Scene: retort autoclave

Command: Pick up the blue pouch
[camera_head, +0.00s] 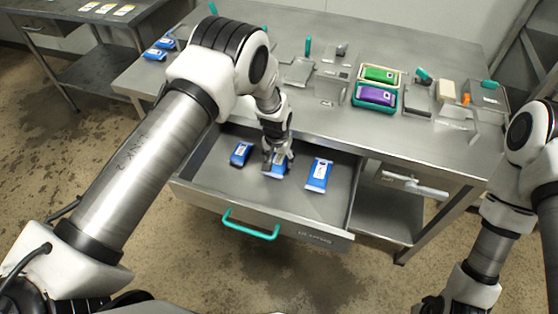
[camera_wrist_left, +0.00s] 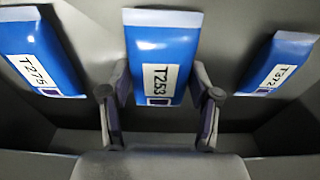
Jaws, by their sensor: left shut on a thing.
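Three blue pouches lie in the open drawer (camera_head: 230,186): a left one (camera_head: 240,153), a middle one (camera_head: 277,172) and a right one (camera_head: 318,175). My left gripper (camera_head: 277,161) reaches down into the drawer and is shut on the middle blue pouch. In the left wrist view this pouch (camera_wrist_left: 163,45), labelled T253, sits between the two fingers (camera_wrist_left: 160,98), one at each side. The pouches labelled T275 (camera_wrist_left: 38,55) and T372 (camera_wrist_left: 280,62) lie on either side, apart from the fingers. My right arm shows at the right; its fingertips are out of frame.
The drawer has a green handle (camera_head: 250,225) and raised walls around the gripper. On the steel table above stand a green tray (camera_head: 375,104) with a purple pack (camera_head: 375,94), a green pack (camera_head: 380,74) and several small fixtures. Two blue packs (camera_head: 160,48) lie at the table's left.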

